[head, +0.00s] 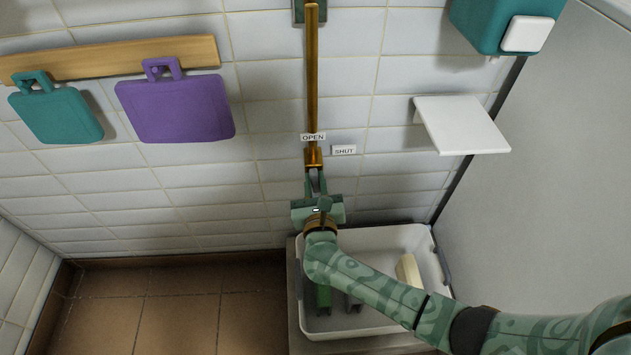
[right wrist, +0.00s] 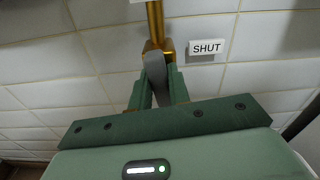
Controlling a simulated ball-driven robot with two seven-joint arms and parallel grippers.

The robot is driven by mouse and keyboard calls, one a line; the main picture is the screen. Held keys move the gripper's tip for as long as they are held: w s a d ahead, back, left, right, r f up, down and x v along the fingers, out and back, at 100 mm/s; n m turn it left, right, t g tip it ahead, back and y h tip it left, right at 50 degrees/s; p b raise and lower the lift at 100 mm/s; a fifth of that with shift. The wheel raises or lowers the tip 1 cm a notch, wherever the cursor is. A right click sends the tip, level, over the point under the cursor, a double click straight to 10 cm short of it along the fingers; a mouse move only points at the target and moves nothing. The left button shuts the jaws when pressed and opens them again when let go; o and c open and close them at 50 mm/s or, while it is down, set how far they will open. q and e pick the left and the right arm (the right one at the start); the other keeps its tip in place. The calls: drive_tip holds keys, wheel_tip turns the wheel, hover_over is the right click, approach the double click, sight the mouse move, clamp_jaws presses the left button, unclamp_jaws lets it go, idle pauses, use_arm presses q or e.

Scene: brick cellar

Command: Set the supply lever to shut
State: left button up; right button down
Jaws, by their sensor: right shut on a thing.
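A brass supply pipe (head: 312,80) runs down the tiled wall to a brass valve (head: 313,157), which also shows in the right wrist view (right wrist: 158,46). A grey supply lever (right wrist: 155,72) comes off the valve towards my gripper. An OPEN label (head: 313,137) sits at the pipe just above the valve. A SHUT label (head: 344,150) is on the wall to the right of it, also in the right wrist view (right wrist: 206,47). My right gripper (head: 316,184) is just below the valve, its fingers shut on the lever. The lever lies under neither label. My left gripper is out of view.
A white tub (head: 390,234) with several items stands below my right arm. A white shelf (head: 461,124) and a teal dispenser (head: 492,25) are at the right, beside a grey panel (head: 560,150). Teal (head: 56,115) and purple (head: 175,108) boards hang at the left.

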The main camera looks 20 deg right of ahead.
drive_tip(key=shift+n, duration=0.8)
drive_tip(key=n+p, duration=0.1)
drive_tip(key=n, duration=0.2)
drive_tip(key=shift+n, duration=0.4)
drive_tip(key=shift+a+n+p, duration=0.1)
drive_tip(key=shift+n+p, duration=0.4)
drive_tip(key=shift+n, duration=1.3)
drive_tip(key=shift+n+p, duration=0.55)
drive_tip(key=shift+n, duration=1.15)
drive_tip(key=shift+f+n+p, duration=0.1)
drive_tip(key=shift+n+p, duration=0.3)
drive_tip(key=shift+n, duration=0.4)
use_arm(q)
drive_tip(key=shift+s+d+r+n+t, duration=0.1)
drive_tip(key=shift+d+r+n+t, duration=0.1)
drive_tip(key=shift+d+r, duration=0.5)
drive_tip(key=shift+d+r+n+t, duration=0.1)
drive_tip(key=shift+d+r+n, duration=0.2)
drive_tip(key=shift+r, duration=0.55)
use_arm(e)
drive_tip(key=shift+f+n, duration=0.1)
drive_tip(key=shift+n, duration=1.1)
